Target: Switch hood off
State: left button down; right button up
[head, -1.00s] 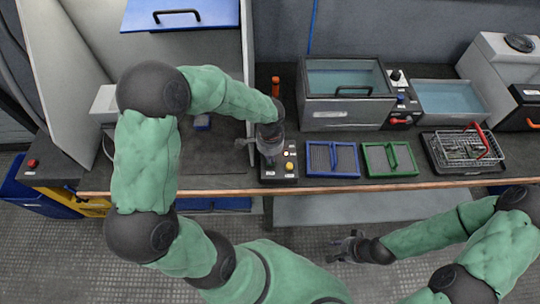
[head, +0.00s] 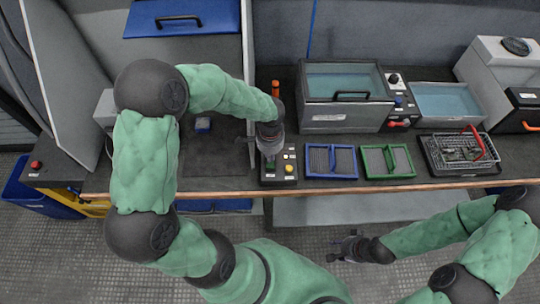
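The hood is the grey-walled enclosure (head: 65,95) at the left, with its blue lid panel (head: 182,17) at the top. A small black control box (head: 279,170) with several buttons, one yellow (head: 289,168), stands at the bench front beside the hood. My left gripper (head: 268,155) is over this box, pointing down, and hides part of its top. I cannot tell whether it touches a button, or whether its fingers are open. My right gripper (head: 345,248) is low in front of the bench, away from everything, and appears open and empty.
A blue-framed tray (head: 331,175) and a green-framed tray (head: 387,175) lie right of the box. Behind them stand a water tank (head: 340,116) and a second bath (head: 447,101). A wire basket (head: 461,154) sits at the right. A red button (head: 36,164) is at the far left.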

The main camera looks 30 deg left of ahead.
aim_at(270, 164)
pick_arm(q)
jog(key=shift+r+p, duration=1.45)
jog(key=shift+r, duration=0.55)
pick_arm(e)
notch_tip(270, 164, up, 3)
jog(key=shift+r, duration=0.1)
pick_arm(q)
jog(key=shift+f, duration=0.1)
